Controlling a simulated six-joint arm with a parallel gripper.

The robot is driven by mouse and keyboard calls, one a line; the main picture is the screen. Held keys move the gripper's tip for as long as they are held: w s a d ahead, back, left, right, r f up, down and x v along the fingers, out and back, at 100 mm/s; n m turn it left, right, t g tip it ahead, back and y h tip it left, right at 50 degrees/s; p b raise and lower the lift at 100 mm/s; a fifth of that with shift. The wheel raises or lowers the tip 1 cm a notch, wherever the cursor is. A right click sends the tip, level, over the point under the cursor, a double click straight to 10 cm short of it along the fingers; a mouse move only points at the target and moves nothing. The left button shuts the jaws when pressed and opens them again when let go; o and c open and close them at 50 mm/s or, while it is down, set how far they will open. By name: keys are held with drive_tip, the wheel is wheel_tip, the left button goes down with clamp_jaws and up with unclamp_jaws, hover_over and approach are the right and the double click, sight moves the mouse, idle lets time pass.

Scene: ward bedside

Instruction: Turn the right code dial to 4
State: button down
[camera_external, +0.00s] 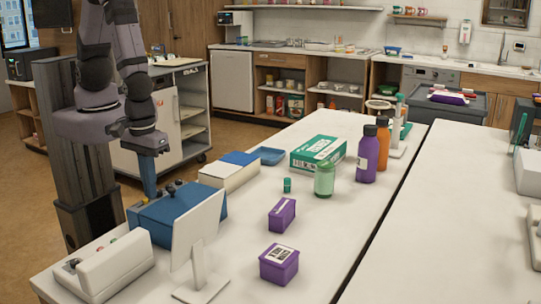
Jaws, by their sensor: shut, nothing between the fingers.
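A blue box (213,205) stands at the near left of the white table, with a few small dark knobs (171,189) on its top. These look like the code dials, but their numbers are too small to read, and I cannot tell which is the right one. My gripper (150,195) points down at the box's far left part, beside the knobs. Its blue fingers are shut with nothing between them. I cannot tell whether the fingertips touch the box or a dial. A white panel on a stand hides part of the box's front.
The white panel (197,232) stands close in front of the box. A white console (112,268) with knobs is at the near left. Purple boxes (279,263), a green jar (324,180), bottles (367,155) and a green-white carton (318,153) stand to the right.

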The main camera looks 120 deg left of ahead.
drive_tip(key=shift+d, duration=0.35)
wheel_tip(320, 180, up, 6)
drive_tip(key=p, duration=0.6)
drive_tip(key=shift+r, duration=0.1)
